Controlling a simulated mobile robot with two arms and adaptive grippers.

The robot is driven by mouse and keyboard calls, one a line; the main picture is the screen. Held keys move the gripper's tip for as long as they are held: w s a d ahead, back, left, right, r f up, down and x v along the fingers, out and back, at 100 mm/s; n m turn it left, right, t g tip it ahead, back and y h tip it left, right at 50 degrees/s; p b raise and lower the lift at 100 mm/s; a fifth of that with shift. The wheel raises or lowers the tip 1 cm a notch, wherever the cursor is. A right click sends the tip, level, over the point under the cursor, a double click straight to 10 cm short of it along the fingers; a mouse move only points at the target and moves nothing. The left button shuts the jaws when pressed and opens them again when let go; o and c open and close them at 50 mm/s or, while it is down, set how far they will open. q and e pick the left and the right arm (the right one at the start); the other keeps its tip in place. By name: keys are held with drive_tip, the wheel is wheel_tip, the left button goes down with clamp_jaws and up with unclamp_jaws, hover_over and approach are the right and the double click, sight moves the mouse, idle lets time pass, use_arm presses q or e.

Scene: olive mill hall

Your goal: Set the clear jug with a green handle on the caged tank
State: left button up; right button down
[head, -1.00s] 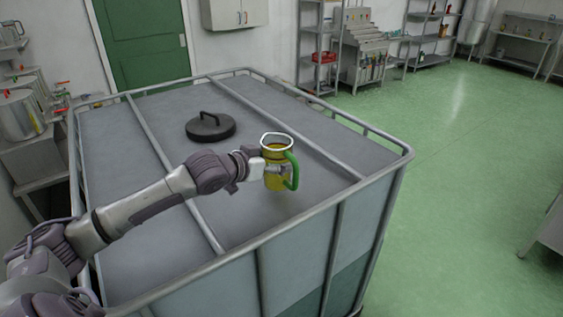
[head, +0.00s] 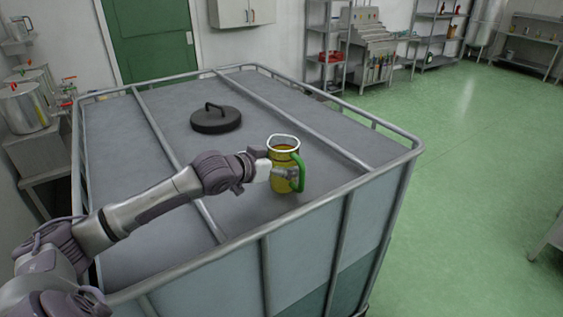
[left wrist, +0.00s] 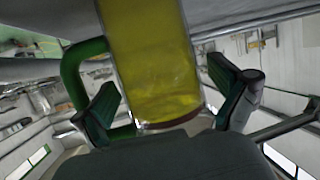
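The clear jug with a green handle (head: 283,158) holds yellow-green liquid. It is upright over the top of the caged tank (head: 290,112), near the front right, and its base appears to rest on the surface. My left gripper (head: 277,172) reaches it from the left, with a finger in front of its side. In the left wrist view the jug (left wrist: 155,65) lies between the two spread fingers, with a visible gap at the right finger. The green handle (left wrist: 72,72) is at the left there. My right gripper is not in view.
A black round lid with a handle (head: 215,120) sits on the tank top behind the jug. A metal rail (head: 398,160) runs around the tank's top edge, with bars across it. Steel pots (head: 24,108) stand at the left. Green floor is free at the right.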

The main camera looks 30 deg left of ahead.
use_arm(q)
drive_tip(key=shift+r, duration=0.2)
drive_tip(key=shift+s+a, duration=0.15)
drive_tip(key=shift+s, duration=0.1)
drive_tip(key=b+v, duration=0.2)
drive_tip(key=v, duration=0.2)
drive_tip(key=shift+s+a+f, duration=0.1)
drive_tip(key=shift+s+f, duration=0.05)
drive_tip(key=shift+s, duration=0.05)
drive_tip(key=v, duration=0.7)
drive_tip(key=shift+r+p, duration=0.3)
drive_tip(key=shift+r, duration=0.05)
